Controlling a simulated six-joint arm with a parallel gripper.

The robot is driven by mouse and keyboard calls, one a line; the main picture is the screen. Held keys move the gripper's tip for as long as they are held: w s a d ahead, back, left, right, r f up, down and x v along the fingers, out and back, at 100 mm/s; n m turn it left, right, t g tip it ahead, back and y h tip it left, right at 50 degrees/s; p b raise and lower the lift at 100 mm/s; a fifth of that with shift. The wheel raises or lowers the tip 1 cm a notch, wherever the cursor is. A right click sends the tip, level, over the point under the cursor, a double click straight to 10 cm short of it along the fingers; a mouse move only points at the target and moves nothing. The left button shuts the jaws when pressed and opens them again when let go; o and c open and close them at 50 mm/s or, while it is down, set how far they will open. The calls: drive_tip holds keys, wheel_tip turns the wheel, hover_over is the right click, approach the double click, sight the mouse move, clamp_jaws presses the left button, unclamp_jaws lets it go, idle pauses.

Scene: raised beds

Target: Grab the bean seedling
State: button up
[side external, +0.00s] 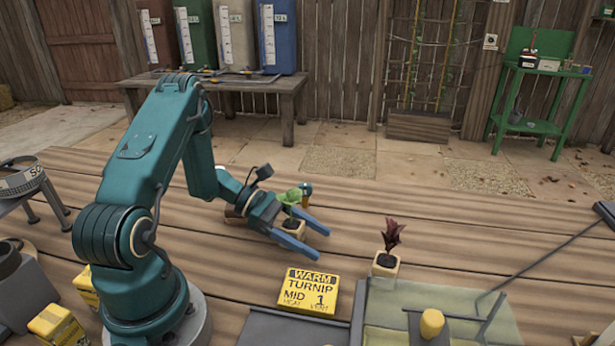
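A small plant with green leaves (290,196), which may be the bean seedling, shows just behind my gripper. A light cube-shaped pot (294,228) with dark soil sits between my gripper's blue fingers, and the leaves seem to rise from it. My gripper (324,249) is low over the planks with its fingers spread, one on each side of the pot. I cannot tell whether either finger touches the pot. Part of the plant and pot is hidden by the gripper.
A dark red-leaved seedling (392,236) stands in a similar pot to the right. A yellow card (309,291) reading "WARM TURNIP MID 1" lies in front. A glass-covered frame (400,305) with a yellow knob is at front right. Bare planks lie between.

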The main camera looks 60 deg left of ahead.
clamp_jaws()
drive_tip(key=shift+r, duration=0.15)
